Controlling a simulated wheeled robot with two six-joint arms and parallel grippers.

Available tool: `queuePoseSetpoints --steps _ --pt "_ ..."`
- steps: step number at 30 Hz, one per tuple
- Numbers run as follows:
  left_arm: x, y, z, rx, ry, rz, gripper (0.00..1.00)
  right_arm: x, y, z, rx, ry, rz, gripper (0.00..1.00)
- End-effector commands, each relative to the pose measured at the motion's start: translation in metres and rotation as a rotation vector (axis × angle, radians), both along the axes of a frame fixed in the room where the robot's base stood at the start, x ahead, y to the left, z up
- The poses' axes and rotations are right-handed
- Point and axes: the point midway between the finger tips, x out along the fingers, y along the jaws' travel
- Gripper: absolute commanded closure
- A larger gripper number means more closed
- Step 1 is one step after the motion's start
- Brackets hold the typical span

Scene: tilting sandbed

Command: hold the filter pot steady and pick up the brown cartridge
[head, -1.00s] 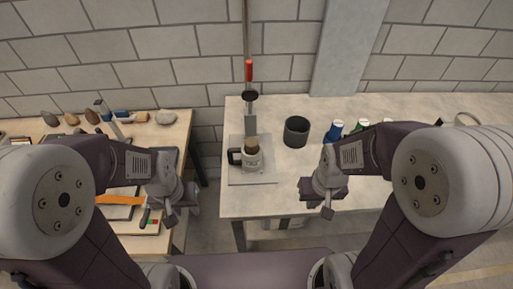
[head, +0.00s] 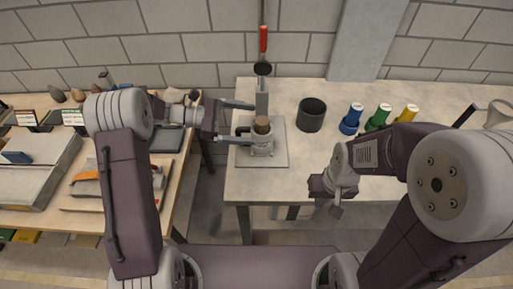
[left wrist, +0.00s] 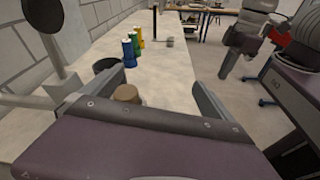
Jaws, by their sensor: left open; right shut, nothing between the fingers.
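The filter pot (head: 262,148) is a light grey pot with a dark handle, on a flat plate under a lever press on the white table. The brown cartridge (head: 262,125) shows upright at its top; it also shows in the left wrist view (left wrist: 127,93), beside the left-hand finger. My left gripper (head: 251,124) is open at the pot's left side, one finger towards the back and one towards the front. Whether a finger touches the pot I cannot tell. My right gripper (head: 336,208) is shut and empty, off the table's front edge, right of the pot.
The press column with red handle (head: 263,39) stands behind the pot. A dark cup (head: 311,115) and blue (head: 352,119), green (head: 378,117) and yellow (head: 405,114) bottles stand to the right. A cluttered wooden table (head: 185,150) lies left, across a gap.

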Motion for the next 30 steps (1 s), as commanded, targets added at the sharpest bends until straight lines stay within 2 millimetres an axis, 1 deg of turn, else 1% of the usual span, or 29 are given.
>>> queuePoseSetpoints --steps 1,2,3,5,6,9,12,15,18,21,23,25,30 --pt "0.019 0.014 -0.036 -0.062 0.026 0.059 0.02 0.000 0.000 -0.025 0.000 0.000 0.000 1.00" --pt "0.029 0.022 -0.048 -0.093 0.036 0.090 0.02 0.000 0.000 -0.030 0.000 0.000 0.000 1.00" --pt "0.038 0.032 -0.065 -0.122 0.047 0.128 0.02 0.000 0.000 -0.037 0.000 0.000 0.000 1.00" --pt "0.048 0.046 -0.091 -0.144 0.069 0.176 0.02 0.000 0.000 -0.045 0.000 0.000 0.000 1.00" --pt "0.050 0.053 -0.108 -0.152 0.087 0.196 0.02 0.000 0.000 -0.049 0.000 0.000 0.000 1.00" --pt "0.048 0.066 -0.144 -0.164 0.137 0.230 0.02 0.000 0.000 -0.058 0.000 0.000 0.000 1.00" --pt "0.044 0.074 -0.166 -0.174 0.174 0.252 0.02 0.000 0.000 -0.064 0.000 0.000 0.000 1.00" --pt "0.043 0.080 -0.176 -0.178 0.187 0.267 0.02 0.000 0.000 -0.068 0.000 0.000 0.000 1.00" --pt "0.043 0.082 -0.175 -0.177 0.185 0.272 0.02 0.000 0.000 -0.068 0.000 -0.001 0.000 1.00" --pt "0.044 0.079 -0.175 -0.177 0.185 0.270 0.02 0.000 0.000 -0.067 0.000 -0.001 0.000 1.00" --pt "0.045 0.073 -0.175 -0.177 0.185 0.269 0.02 0.000 0.000 -0.067 0.000 -0.001 0.000 1.00" --pt "0.048 0.064 -0.176 -0.176 0.185 0.268 0.02 0.000 0.000 -0.068 0.000 -0.001 0.000 1.00" --pt "0.057 0.034 -0.180 -0.175 0.185 0.267 0.02 0.000 0.000 -0.070 0.000 0.000 0.000 1.00"
